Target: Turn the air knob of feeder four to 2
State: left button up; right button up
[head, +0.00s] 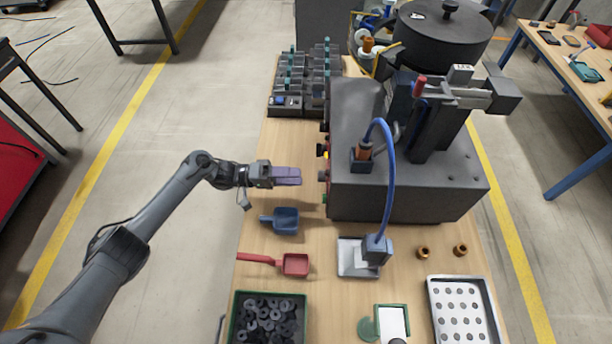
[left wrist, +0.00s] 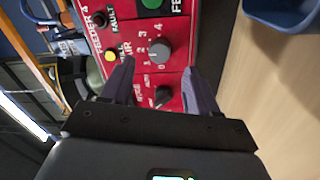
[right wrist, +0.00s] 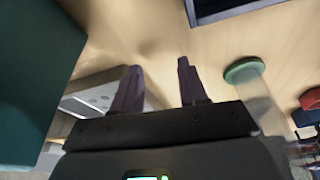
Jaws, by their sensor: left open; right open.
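The red control panel (left wrist: 180,73) marked FEEDER 4 fills the top of the left wrist view. Its grey air knob (left wrist: 160,52) sits within a 0 to 4 scale; I cannot tell its setting. A darker knob (left wrist: 162,96) is beside it, between my finger lines. My left gripper (left wrist: 158,80) is open and empty, facing the panel. In the head view my left gripper (head: 299,176) is just left of the dark feeder housing (head: 405,195), apart from it. My right gripper (right wrist: 155,75) is open and empty above the table in the right wrist view.
A yellow button (left wrist: 110,56) and a green button (left wrist: 152,3) share the panel. A blue scoop (head: 285,220) and a red scoop (head: 294,264) lie on the table near my left gripper. A bin of dark rings (head: 236,310) stands at the front.

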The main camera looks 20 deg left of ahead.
pick_arm(q)
jog(key=shift+v, duration=2.45)
jog(key=shift+r, duration=0.1)
